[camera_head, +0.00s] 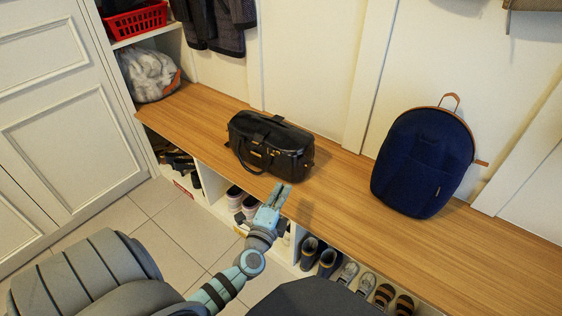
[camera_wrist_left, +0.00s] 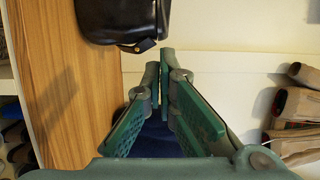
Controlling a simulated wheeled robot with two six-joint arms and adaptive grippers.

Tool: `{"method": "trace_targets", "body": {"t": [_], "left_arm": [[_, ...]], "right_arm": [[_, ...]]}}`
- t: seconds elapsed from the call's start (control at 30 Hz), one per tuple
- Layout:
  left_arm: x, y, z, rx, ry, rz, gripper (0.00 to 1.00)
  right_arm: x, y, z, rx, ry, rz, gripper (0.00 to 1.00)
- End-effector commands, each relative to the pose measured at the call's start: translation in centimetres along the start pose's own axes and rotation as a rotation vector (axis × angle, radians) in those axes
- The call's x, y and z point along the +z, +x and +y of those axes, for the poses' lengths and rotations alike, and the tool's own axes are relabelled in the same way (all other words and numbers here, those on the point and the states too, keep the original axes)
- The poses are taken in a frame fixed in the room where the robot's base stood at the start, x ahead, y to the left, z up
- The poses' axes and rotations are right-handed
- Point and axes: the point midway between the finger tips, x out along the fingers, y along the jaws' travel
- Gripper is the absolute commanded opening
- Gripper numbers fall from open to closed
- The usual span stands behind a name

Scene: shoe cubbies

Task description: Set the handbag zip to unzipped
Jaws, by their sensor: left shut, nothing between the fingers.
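The black handbag (camera_head: 270,146) stands on the wooden bench top, with its handle hanging over the front side. Its zip is too small to make out, so I cannot tell its state. Part of the handbag (camera_wrist_left: 118,20) also shows at the top of the left wrist view, with a small dark tab at its lower edge. My left gripper (camera_head: 275,193) is in front of the handbag and a little to its lower side, apart from it. Its fingers (camera_wrist_left: 160,62) are together and empty. My right gripper is not in view.
The wooden bench (camera_head: 340,205) runs across the view over cubbies with several shoes. A navy backpack (camera_head: 424,160) stands on it at right, and a white bundled bag (camera_head: 148,74) at far left. A red basket (camera_head: 135,20) sits on a shelf. The bench between handbag and backpack is clear.

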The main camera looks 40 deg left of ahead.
Motion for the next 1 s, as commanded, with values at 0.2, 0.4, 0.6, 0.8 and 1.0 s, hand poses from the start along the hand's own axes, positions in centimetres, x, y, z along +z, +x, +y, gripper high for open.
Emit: {"method": "trace_targets", "body": {"t": [0.2, 0.4, 0.6, 0.8, 1.0], "left_arm": [[-0.1, 3.2, 0.0, -0.003, 0.007, 0.003, 0.0], [-0.2, 7.6, 0.1, -0.002, 0.005, 0.003, 0.0], [1.5, 10.2, 0.2, 0.001, 0.009, 0.002, 0.0], [3.4, 10.7, 0.1, 0.0, 0.006, 0.003, 0.0], [3.7, 10.7, 0.1, 0.001, 0.006, 0.003, 0.0]], "right_arm": [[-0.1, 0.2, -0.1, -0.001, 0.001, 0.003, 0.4], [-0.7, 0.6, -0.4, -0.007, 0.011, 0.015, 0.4], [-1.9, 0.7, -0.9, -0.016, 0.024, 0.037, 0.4], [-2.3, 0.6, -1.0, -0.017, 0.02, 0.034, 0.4], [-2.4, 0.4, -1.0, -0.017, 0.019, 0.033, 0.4]]}}
